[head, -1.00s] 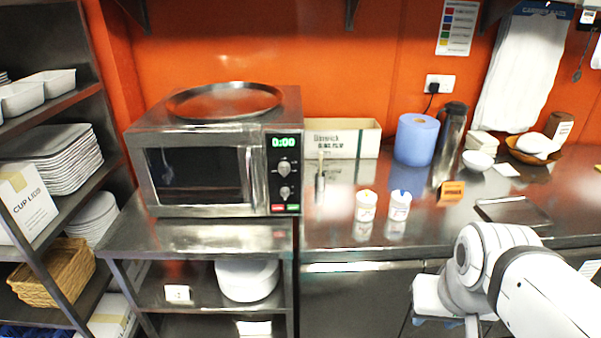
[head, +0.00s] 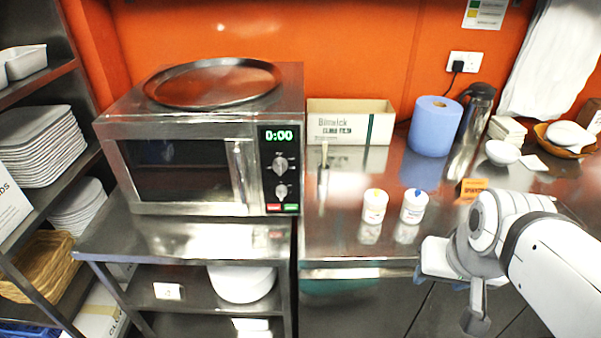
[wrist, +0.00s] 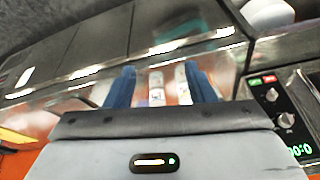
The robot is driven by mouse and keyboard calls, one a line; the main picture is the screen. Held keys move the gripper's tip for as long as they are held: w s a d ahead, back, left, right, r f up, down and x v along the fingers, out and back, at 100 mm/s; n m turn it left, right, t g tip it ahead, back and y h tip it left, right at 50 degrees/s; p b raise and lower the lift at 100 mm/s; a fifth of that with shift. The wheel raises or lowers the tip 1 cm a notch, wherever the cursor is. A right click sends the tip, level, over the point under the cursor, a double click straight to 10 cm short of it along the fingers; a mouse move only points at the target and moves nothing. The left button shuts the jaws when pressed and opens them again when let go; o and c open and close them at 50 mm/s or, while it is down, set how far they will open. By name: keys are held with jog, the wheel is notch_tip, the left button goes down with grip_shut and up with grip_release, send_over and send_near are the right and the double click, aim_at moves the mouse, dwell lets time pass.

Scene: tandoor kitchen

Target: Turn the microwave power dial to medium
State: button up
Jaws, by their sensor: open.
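The steel microwave (head: 180,125) stands on a steel shelf unit, its door shut. Its black control panel shows a green 0:00 display, an upper dial (head: 281,164) and a lower dial (head: 281,192). I cannot read their labels, so which dial sets power is unclear. In the wrist view, turned upside down, the panel is at the right with both dials (wrist: 287,120) (wrist: 271,95). My gripper (wrist: 160,78) is open, its blue fingers apart and no thing held. It is clear of the dials. In the head view, my arm is at the lower right, away from the microwave.
A round tray (head: 212,80) lies on the microwave. On the steel counter (head: 335,225) to its right are two white jars (head: 374,206) (head: 414,206), a carton (head: 350,121), a blue roll (head: 435,125) and a flask (head: 471,130). Space before the microwave is clear.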

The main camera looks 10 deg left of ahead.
jog(key=w+a+f+t+y+b, duration=0.4)
jog(key=w+a+b, duration=0.3)
jog(key=w+a, duration=0.4)
jog(key=m+t+h+b, duration=0.2)
jog(key=m+t+b, duration=0.8)
jog(key=b, duration=0.5)
send_near(280, 197)
jog(key=w, duration=0.7)
jog(key=w+a, duration=0.1)
jog(key=w, duration=0.1)
jog(key=shift+w, duration=0.2)
jog(key=shift+c, duration=0.3)
